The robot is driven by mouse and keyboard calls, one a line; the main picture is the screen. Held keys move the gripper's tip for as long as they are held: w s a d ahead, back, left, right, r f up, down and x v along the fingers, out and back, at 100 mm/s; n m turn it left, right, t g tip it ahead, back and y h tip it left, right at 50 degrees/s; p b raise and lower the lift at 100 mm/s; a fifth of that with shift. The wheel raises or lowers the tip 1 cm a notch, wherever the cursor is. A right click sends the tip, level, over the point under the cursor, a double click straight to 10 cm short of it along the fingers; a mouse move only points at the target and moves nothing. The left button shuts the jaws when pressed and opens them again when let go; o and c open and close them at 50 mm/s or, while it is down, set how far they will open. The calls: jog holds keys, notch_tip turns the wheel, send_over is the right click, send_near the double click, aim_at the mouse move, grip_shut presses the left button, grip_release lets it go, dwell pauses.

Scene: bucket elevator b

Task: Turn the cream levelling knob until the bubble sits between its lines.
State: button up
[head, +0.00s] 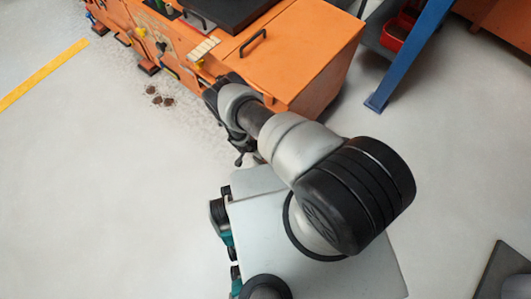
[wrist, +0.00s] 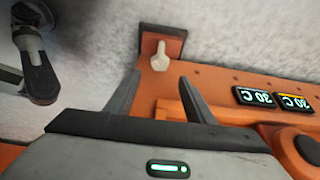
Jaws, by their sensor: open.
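In the wrist view the cream knob (wrist: 160,56) stands out from a small orange bracket with a dark face (wrist: 172,33). It has a wide rounded end and a narrower stem. My gripper (wrist: 159,78) is open, its two dark fingers spread on either side of the knob's line. The knob appears just beyond the fingertips, and nothing is between the fingers. I cannot tell whether they touch it. The bubble and its lines are not discernible in either view. In the head view my arm hides the knob.
The orange machine (head: 300,60) fills the upper middle of the head view; a blue post (head: 405,55) stands to its right. In the wrist view two lit displays (wrist: 253,96) (wrist: 296,99) sit right of my fingers. A dark lever-like fitting (wrist: 36,72) is upper left. Floor at left is mostly clear.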

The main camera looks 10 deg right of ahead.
jog(key=b+x, duration=0.4)
jog(key=x, duration=0.5)
jog(key=shift+b, duration=0.4)
jog(key=c, duration=1.1)
jog(key=shift+o, duration=0.2)
jog(key=shift+d+n+t+y, duration=0.15)
jog(key=shift+n+t+y, duration=0.25)
jog(key=shift+n, duration=1.1)
